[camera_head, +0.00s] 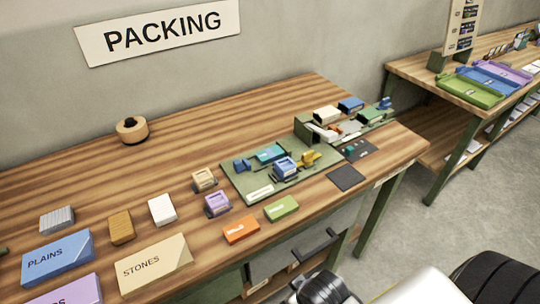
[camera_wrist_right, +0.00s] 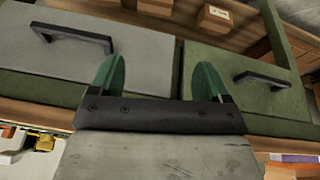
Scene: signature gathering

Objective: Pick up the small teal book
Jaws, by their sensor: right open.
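A flat teal item (camera_head: 270,153) lies at the back of a green mat (camera_head: 240,180) on the wooden table in the head view. It looks like the small teal book, but it is too small to be sure. A much smaller teal spot (camera_head: 350,148) shows near the dark pads to its right. My right gripper (camera_wrist_right: 158,80) is open and empty in the right wrist view, with its two green fingers apart in front of drawer fronts. It is away from the teal item. My left gripper is not in view.
A blue stamp-like block (camera_head: 285,167) and a yellow piece (camera_head: 309,158) stand close to the teal item. A purple block (camera_head: 217,204), an orange box (camera_head: 241,230) and a green box (camera_head: 281,208) are nearer the front edge. Drawers with black handles (camera_head: 314,244) are below.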

